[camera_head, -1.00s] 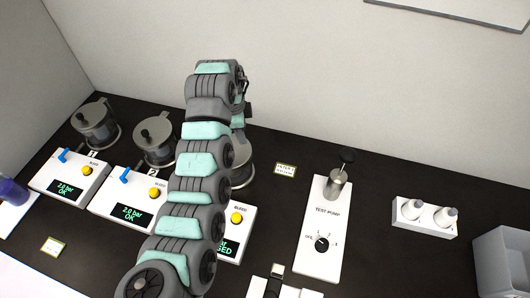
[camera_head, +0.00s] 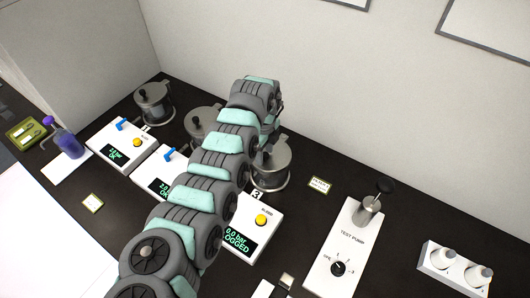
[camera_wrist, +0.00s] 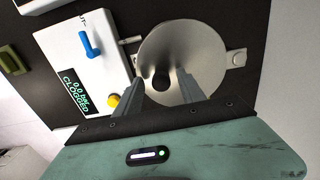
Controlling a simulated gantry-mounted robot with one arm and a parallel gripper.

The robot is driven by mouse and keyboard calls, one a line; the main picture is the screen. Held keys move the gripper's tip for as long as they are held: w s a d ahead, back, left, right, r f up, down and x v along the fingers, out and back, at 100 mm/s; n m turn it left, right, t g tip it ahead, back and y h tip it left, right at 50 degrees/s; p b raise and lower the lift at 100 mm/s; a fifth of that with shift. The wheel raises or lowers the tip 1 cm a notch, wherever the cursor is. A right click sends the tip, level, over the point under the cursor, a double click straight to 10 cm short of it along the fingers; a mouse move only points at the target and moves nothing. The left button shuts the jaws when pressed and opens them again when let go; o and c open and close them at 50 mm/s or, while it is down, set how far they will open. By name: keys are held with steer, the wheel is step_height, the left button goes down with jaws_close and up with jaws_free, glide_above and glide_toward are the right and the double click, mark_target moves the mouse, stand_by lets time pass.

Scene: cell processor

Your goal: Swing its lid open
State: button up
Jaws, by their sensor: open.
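The vessel numbered 3 (camera_head: 271,172) is a metal and clear pot behind its white control box (camera_head: 248,224), whose screen reads 0.0 bar and clogged. Its round grey lid (camera_wrist: 206,55) looks closed and fills the middle of the wrist view, with a dark knob (camera_wrist: 160,80) on top. My gripper (camera_wrist: 160,92) is open above the lid, with one finger to each side of the knob in the picture. I cannot tell whether the fingers touch the knob. In the head view my arm hides part of the box, and my fingertips do not show clearly.
Vessels 1 (camera_head: 154,104) and 2 (camera_head: 203,121) stand to the left with their own boxes. The test pump (camera_head: 346,246) is to the right, near a white holder with two bottles (camera_head: 452,268). A blue lever (camera_wrist: 89,44) and yellow button (camera_wrist: 113,100) sit beside the lid.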

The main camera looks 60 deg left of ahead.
steer(key=shift+f, duration=0.6)
jaws_close()
stand_by(1.1)
